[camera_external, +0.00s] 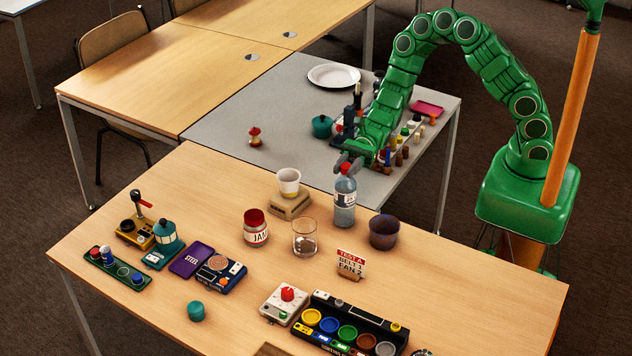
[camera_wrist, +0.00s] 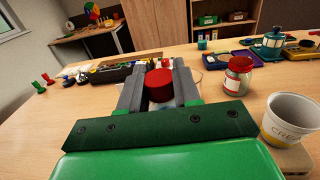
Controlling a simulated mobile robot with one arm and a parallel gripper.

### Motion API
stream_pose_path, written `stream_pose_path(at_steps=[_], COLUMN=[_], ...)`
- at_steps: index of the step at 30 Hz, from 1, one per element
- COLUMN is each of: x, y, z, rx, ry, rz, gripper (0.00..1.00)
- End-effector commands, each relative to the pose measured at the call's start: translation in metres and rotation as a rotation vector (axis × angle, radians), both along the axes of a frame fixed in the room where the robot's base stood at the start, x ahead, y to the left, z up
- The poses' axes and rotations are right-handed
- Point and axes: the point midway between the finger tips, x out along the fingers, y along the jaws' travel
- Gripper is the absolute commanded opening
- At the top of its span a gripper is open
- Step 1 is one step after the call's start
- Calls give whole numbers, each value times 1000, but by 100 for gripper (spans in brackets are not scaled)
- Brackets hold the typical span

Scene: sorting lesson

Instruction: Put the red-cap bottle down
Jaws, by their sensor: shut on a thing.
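The red-cap bottle (camera_external: 345,205) is clear with a pale label and is upright at the back of the wooden table (camera_external: 215,215). My gripper (camera_external: 350,164) is shut on it at the top, just around the cap. In the wrist view the red cap (camera_wrist: 160,86) sits between the two grey fingers of my gripper (camera_wrist: 158,76); the bottle's body is mostly hidden below it. I cannot tell whether the bottle's base touches the table or hangs slightly above it.
A dark bowl (camera_external: 383,233) stands close right of the bottle. A clear glass (camera_external: 305,240), a jam jar (camera_external: 256,232) and a cup (camera_external: 288,180) on a block stand left. A sign (camera_external: 351,264) is in front. Some bare wood lies between them.

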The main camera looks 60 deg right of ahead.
Motion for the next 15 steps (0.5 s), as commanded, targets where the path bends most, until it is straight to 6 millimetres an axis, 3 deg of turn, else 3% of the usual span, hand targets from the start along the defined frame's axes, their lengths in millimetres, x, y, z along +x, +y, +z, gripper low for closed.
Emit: stream_pose_path(at_steps=[1, 6, 15], x=[-1, -1, -1], y=[-1, 0, 0], z=[-6, -6, -3], rx=[-13, -13, -8], ry=[2, 2, 2], rz=[1, 2, 1], gripper=[35, 58, 58])
